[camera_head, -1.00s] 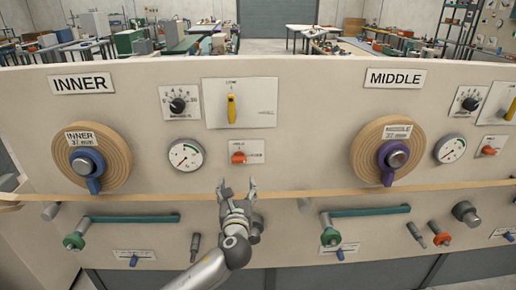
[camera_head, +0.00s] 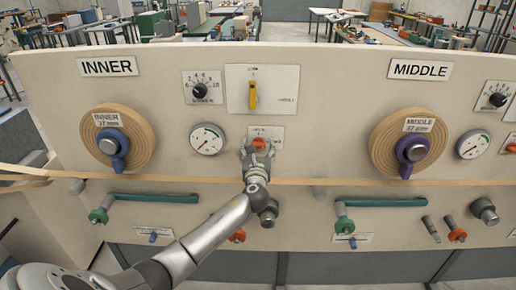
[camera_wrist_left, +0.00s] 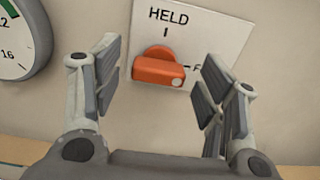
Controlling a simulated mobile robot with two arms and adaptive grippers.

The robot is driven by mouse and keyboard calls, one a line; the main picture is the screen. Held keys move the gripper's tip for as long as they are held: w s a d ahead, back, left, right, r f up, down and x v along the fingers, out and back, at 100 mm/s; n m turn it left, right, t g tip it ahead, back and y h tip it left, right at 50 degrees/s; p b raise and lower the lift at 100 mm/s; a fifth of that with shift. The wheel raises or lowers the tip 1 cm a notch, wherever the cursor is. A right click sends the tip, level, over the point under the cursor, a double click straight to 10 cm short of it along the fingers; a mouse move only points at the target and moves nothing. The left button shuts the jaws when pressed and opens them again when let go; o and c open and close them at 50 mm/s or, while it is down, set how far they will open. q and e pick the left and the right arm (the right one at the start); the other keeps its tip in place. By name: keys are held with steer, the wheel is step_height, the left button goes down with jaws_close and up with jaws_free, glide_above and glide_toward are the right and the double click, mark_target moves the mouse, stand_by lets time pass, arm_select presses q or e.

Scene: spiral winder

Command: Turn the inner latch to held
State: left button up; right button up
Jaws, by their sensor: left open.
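The inner latch (camera_head: 260,144) is a small orange knob on a white plate, right of the inner gauge. In the left wrist view the orange latch (camera_wrist_left: 160,68) sits under the word HELD, with its bar and white dot pointing right, toward a partly hidden label starting with F. My left gripper (camera_head: 257,152) is open just in front of the latch. In the left wrist view its fingers (camera_wrist_left: 160,85) stand on either side of the latch, apart from it. My right gripper is not in view.
A round gauge (camera_head: 206,139) is left of the latch, and a yellow lever (camera_head: 253,95) is above it. A wooden strip (camera_head: 330,182) runs across the panel below. The inner roll (camera_head: 142,160) and middle roll (camera_head: 385,150) stand to either side.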

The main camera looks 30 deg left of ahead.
arm_select(q)
steer(key=shift+w+a, duration=0.1)
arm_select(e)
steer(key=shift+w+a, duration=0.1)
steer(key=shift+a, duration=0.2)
arm_select(q)
steer(key=c, duration=1)
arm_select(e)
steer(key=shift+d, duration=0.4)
